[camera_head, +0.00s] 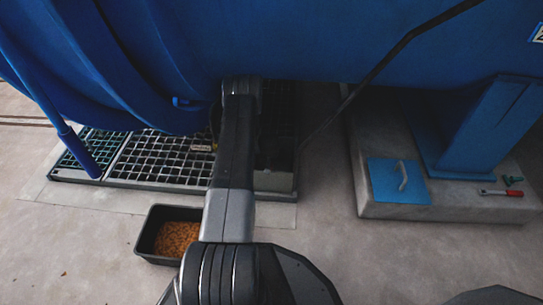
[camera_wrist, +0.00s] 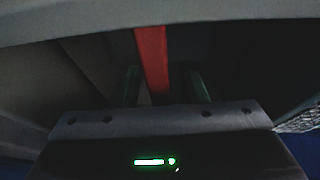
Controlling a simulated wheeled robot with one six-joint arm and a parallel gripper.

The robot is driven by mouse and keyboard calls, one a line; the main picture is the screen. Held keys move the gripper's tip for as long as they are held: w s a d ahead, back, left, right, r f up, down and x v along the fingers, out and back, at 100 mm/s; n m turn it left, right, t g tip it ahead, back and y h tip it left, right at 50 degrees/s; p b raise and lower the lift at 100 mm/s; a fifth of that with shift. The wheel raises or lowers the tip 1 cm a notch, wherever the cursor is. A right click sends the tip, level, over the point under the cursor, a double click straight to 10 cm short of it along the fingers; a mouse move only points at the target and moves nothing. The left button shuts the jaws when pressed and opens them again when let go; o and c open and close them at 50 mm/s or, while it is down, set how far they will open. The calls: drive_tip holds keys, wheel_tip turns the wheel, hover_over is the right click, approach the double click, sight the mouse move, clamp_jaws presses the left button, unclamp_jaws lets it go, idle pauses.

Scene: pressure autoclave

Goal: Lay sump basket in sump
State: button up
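In the wrist view my gripper (camera_wrist: 165,78) has its two dark green fingers apart. A red strip (camera_wrist: 151,55) stands between them, with a dark gap to the right finger; I cannot tell whether it belongs to the sump basket. In the head view my arm covers my gripper, and I cannot make out the basket. A dark opening (camera_head: 276,130) in the floor grating, with a pale grey wall at its near side, looks like the sump. My arm reaches over its left side, below the blue vessel.
The floor grating (camera_head: 165,160) lies left of my arm with a small pale item (camera_head: 203,147) on it. A black tray (camera_head: 148,235) of orange-brown bits stands nearer. A blue plate (camera_head: 385,188) with a handle and a red tool (camera_head: 500,192) lie on the concrete plinth. The blue vessel (camera_head: 320,40) hangs overhead.

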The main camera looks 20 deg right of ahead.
drive_tip(key=v, duration=1.2)
drive_tip(key=shift+s+r, duration=0.1)
drive_tip(key=shift+r, duration=0.3)
drive_tip(key=shift+f, duration=0.15)
drive_tip(key=b+x, duration=0.1)
drive_tip(key=x, duration=1.2)
drive_tip(key=shift+f, duration=0.4)
drive_tip(key=shift+r, duration=0.3)
